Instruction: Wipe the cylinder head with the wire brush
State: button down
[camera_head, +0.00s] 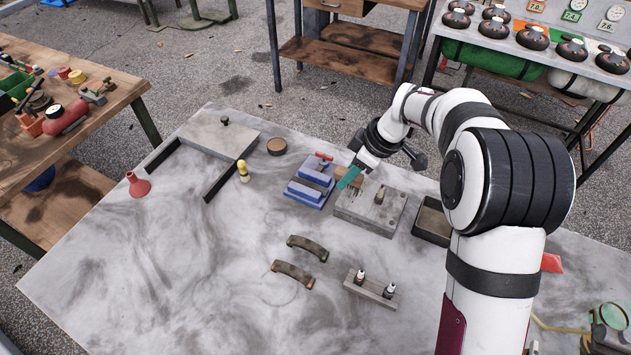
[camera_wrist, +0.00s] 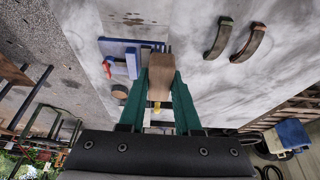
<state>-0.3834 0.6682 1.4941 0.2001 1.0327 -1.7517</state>
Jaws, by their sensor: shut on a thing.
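My gripper (camera_head: 349,177) has teal fingers and is shut on the wire brush, whose wooden block (camera_wrist: 161,78) shows between the fingers in the wrist view. The cylinder head, a grey block (camera_head: 368,211) with a small upright piece on top, lies on the table just below and right of my gripper in the head view. A stained part of it (camera_wrist: 135,18) shows at the top of the wrist view. My gripper is over its far left side, near the blue vise-like fixture (camera_head: 310,186). I cannot tell whether the brush touches the block.
A dark open tray (camera_head: 432,222) stands right of the block. Two curved handles (camera_head: 293,273) and a rack with two small bottles (camera_head: 372,288) lie nearer. A yellow-topped piece (camera_head: 243,172) and a round tin (camera_head: 277,146) stand left. The table's left front is clear.

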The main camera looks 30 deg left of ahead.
jog(key=shift+w+d, duration=0.4)
jog(key=shift+d, duration=0.25)
send_over(345, 202)
jog(key=d, duration=0.1)
jog(key=shift+d+f, duration=0.2)
jog(key=shift+f, duration=2.85)
jog(key=shift+w+f, duration=0.25)
jog(key=shift+f, duration=0.65)
jog(key=shift+w, duration=3.4)
jog(key=shift+s, duration=3.7)
jog(key=shift+w+r, duration=0.1)
jog(key=shift+r, duration=4)
